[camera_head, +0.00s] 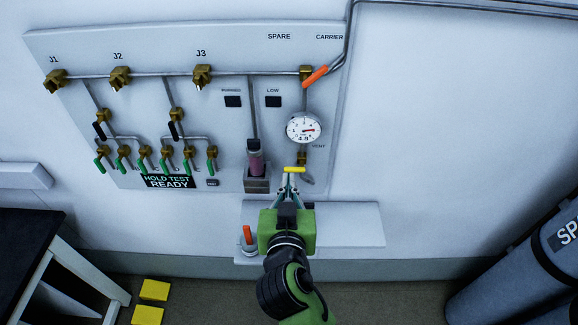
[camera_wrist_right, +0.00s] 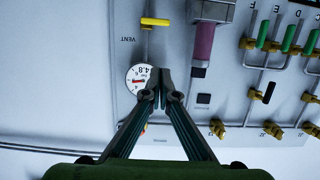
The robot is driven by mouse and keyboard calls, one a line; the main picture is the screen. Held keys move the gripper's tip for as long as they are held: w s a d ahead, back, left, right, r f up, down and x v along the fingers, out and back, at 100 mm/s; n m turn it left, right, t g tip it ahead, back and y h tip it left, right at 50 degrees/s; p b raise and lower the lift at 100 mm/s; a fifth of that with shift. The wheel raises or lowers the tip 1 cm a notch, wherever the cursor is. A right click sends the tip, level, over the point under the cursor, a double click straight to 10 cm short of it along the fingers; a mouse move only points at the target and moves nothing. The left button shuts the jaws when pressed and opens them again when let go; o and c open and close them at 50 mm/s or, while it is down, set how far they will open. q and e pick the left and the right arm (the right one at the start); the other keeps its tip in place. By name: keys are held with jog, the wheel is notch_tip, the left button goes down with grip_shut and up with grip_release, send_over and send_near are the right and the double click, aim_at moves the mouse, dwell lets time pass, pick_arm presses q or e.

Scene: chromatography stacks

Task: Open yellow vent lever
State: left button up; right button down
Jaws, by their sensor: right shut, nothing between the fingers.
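The yellow vent lever (camera_head: 293,169) lies level across a brass valve (camera_head: 302,157) below the round gauge, beside the VENT label. It also shows as a short yellow bar in the right wrist view (camera_wrist_right: 155,21), where the panel appears upside down. My right gripper (camera_head: 287,180) is shut and empty. In the head view its fingertips overlap the area just below the lever. In the right wrist view the fingertips (camera_wrist_right: 160,75) show apart from the lever, over the panel near the gauge. Contact with the lever is not visible. My left gripper is not in view.
The gauge (camera_head: 304,128) sits above the lever, with an orange handle (camera_head: 314,76) higher up. A purple-filled tube (camera_head: 255,162) stands left of the lever. Green levers (camera_head: 122,165) are farther left. A pale ledge (camera_head: 350,225) juts out below. Grey cylinders (camera_head: 510,275) stand at right.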

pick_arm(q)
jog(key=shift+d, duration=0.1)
pick_arm(e)
jog(key=shift+d, duration=0.1)
jog(key=b, duration=0.2)
send_over(289, 170)
jog(key=v, duration=0.2)
notch_tip(289, 170, down, 3)
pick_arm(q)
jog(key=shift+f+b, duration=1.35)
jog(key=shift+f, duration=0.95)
pick_arm(e)
jog(key=shift+d+f, duration=0.15)
jog(key=shift+f, duration=1.8)
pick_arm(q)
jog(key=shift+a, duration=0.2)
pick_arm(e)
jog(key=shift+w, duration=0.1)
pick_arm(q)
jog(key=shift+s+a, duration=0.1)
pick_arm(e)
jog(key=shift+a+f+n, duration=0.1)
jog(key=shift+a+n, duration=0.1)
jog(key=shift+n, duration=0.1)
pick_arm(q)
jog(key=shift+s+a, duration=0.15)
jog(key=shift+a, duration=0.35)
